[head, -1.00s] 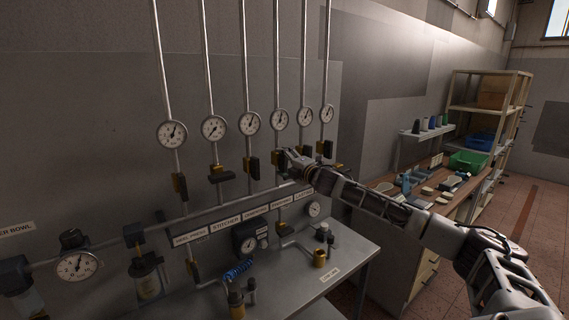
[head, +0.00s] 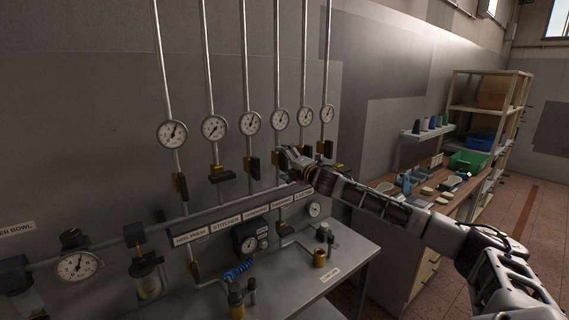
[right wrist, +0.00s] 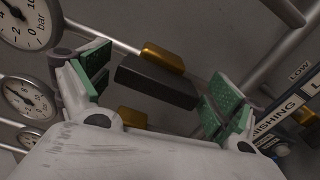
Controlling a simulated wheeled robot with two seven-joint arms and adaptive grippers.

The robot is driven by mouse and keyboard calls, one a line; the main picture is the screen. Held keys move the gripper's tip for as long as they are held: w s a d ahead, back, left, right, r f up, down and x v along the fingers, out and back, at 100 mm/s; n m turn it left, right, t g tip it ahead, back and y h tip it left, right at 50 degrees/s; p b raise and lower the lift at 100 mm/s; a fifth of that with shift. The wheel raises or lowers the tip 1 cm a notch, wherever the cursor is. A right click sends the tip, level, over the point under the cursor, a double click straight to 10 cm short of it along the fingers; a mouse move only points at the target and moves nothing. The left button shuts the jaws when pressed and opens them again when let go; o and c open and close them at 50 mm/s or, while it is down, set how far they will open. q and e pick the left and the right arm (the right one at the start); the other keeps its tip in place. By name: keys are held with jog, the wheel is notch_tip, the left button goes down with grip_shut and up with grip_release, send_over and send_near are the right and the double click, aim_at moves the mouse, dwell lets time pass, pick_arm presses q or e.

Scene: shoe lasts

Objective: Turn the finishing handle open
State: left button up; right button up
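In the right wrist view a dark block-shaped valve handle (right wrist: 155,82) with a brass body (right wrist: 162,57) lies between the green-padded fingers of my right gripper (right wrist: 160,92). The fingers are spread, with a visible gap on both sides of the handle. A label ending in "NISHING" (right wrist: 280,112) shows at the right of that view. In the head view my right gripper (head: 286,154) is at the row of valves, below the gauges on the right, and hides part of the valve there. My left gripper is not in view.
Several pipes with gauges (head: 172,134) run up the wall, with neighbouring valve handles (head: 222,177) close by. A labelled manifold (head: 226,224) runs below them. A metal bench (head: 340,255) with fittings stands beneath. A cluttered workbench and shelves (head: 490,100) are at right.

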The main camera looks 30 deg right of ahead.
aim_at(287, 163)
jog(key=shift+s, duration=0.1)
dwell(0.3)
jog(key=shift+s, duration=0.1)
jog(key=shift+s+d, duration=0.15)
jog(key=shift+s, duration=0.4)
jog(key=shift+s+d, duration=0.1)
jog(key=shift+s, duration=1.7)
jog(key=shift+s+d+f, duration=0.1)
jog(key=shift+s+d, duration=0.05)
jog(key=shift+s, duration=0.7)
jog(key=shift+s, duration=0.35)
